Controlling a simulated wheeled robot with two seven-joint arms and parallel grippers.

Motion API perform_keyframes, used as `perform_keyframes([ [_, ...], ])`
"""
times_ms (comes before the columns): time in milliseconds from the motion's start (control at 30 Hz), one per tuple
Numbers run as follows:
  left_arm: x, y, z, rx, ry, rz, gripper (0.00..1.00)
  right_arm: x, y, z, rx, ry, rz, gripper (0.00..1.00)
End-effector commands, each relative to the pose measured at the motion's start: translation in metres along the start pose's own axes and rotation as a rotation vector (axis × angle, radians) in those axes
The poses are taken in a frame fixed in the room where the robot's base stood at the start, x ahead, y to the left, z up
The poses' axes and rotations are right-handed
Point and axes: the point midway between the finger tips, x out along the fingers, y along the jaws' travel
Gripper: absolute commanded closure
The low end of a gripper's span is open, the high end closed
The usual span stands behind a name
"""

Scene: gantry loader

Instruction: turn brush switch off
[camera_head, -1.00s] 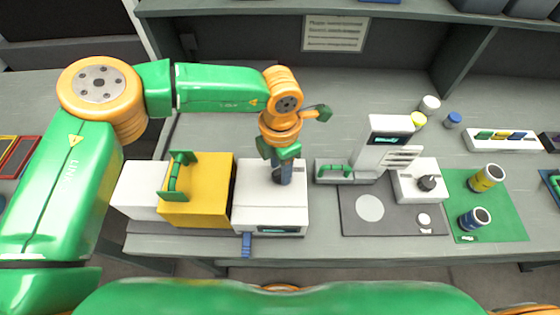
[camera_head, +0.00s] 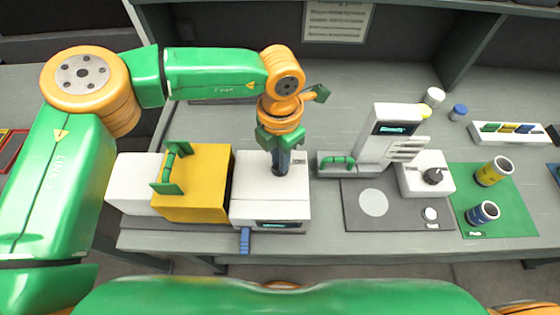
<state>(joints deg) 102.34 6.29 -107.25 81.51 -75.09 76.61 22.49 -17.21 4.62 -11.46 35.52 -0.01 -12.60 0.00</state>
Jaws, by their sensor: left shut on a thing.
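My left gripper (camera_head: 281,169) points down onto the top of a white machine box (camera_head: 247,207) with a small display on its front. It is shut on a small dark knob there, which the fingers mostly hide. I cannot read the knob's label or its setting, so I cannot tell whether it is the brush switch. Another dark rotary knob (camera_head: 433,176) sits on a white box (camera_head: 428,187) at the right, clear of the gripper. My right gripper is not in view.
A yellow block with a green handle (camera_head: 204,185) stands just left of the machine. A blue tab (camera_head: 245,240) sticks out at its front. At right are a white display column (camera_head: 380,146), a grey mat (camera_head: 350,216) and a green mat (camera_head: 520,208) with two cups.

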Motion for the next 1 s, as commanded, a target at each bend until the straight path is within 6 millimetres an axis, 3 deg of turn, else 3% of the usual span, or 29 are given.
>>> perform_keyframes([
  [100, 0.007, 0.001, 0.001, -0.105, -0.006, 0.001, 1.0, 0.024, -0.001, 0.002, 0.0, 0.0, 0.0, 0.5],
  [500, 0.005, 0.001, 0.001, -0.481, -0.007, 0.0, 1.0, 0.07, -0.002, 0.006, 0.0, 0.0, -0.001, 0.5],
  [1000, 0.001, 0.001, 0.001, -0.803, -0.006, -0.001, 1.0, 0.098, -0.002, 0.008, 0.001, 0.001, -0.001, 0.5],
])
